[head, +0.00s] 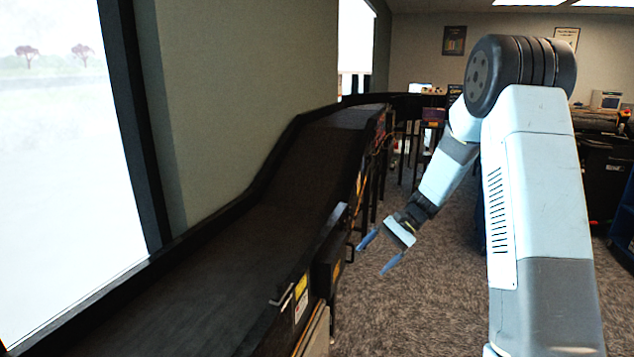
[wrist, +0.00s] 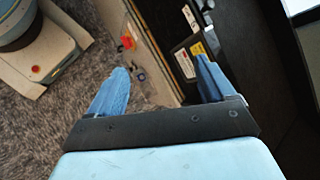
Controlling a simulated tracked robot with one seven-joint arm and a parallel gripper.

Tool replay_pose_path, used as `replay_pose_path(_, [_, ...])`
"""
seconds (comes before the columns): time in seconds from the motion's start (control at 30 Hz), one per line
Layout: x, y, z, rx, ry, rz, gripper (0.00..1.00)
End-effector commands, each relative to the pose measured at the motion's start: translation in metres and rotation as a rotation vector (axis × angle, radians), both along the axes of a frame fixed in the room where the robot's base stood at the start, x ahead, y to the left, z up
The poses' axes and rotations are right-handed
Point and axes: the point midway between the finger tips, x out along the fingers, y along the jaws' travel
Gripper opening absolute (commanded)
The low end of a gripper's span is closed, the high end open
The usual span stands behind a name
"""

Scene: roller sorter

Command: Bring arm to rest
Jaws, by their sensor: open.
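My gripper (head: 376,254) hangs at the end of my bent arm, over the carpet just right of the conveyor. Its two blue fingers are apart and point down and to the left in the head view. In the wrist view my gripper (wrist: 160,88) shows both blue fingers spread with nothing between them. Behind the fingers are the carpet and the conveyor's side panel.
The dark conveyor (head: 240,245) runs along the left wall under the windows and rises toward the back. Its side carries handles and yellow labels (head: 301,287). Dark furniture (head: 602,165) stands at the right. Carpet (head: 400,315) lies open between them.

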Motion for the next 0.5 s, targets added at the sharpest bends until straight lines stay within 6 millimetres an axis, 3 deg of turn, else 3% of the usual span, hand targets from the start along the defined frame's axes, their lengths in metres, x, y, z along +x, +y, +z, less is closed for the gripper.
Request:
replay_pose_path(0.1, [-0.018, -0.001, 0.031, -0.055, -0.06, 0.039, 0.83])
replay_pose_path(0.5, [-0.083, -0.012, 0.111, -0.241, -0.254, 0.151, 0.83])
